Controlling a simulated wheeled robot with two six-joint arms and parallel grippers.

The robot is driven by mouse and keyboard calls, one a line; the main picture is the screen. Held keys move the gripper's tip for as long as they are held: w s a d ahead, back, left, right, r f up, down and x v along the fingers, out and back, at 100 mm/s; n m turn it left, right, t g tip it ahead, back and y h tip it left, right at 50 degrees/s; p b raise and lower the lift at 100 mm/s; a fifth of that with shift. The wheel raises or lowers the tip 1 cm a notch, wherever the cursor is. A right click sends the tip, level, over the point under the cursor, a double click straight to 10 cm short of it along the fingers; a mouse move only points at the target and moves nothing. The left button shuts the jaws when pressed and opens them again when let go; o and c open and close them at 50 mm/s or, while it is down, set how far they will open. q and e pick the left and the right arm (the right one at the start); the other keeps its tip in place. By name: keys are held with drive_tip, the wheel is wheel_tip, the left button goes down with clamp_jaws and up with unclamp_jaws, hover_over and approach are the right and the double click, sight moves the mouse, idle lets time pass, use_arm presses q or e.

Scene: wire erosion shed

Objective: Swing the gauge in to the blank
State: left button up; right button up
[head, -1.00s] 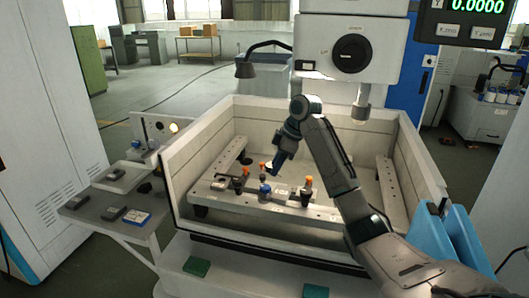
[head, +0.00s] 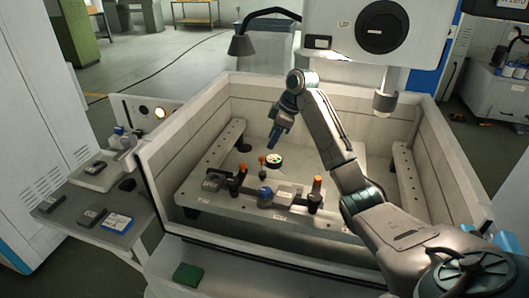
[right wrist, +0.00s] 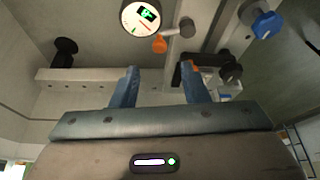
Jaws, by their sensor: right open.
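My right gripper (head: 272,146) is just above the gauge in the head view. In the right wrist view its blue fingers (right wrist: 160,85) are spread with nothing between them. I cannot tell which part is the blank. My left gripper is not in view.
A rail with orange-capped posts (head: 317,184) and a blue knob (head: 265,194) stands at the tank's front. Tank walls (head: 285,225) surround the work. A lamp (head: 241,45) and a machine head (head: 383,100) hang above. A side table (head: 75,215) is at left.

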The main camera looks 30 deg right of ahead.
sight(263, 157)
drive_tip(key=p+x, duration=0.2)
drive_tip(key=x, duration=0.4)
drive_tip(key=shift+w+a+f, duration=0.1)
drive_tip(key=shift+f, duration=0.3)
drive_tip(key=shift+w+a+f, duration=0.1)
drive_tip(key=shift+f, duration=0.3)
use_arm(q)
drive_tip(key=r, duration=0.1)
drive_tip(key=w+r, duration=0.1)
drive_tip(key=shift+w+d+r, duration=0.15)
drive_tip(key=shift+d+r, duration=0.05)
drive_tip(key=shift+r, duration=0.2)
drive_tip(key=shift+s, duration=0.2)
use_arm(e)
clamp_jaws()
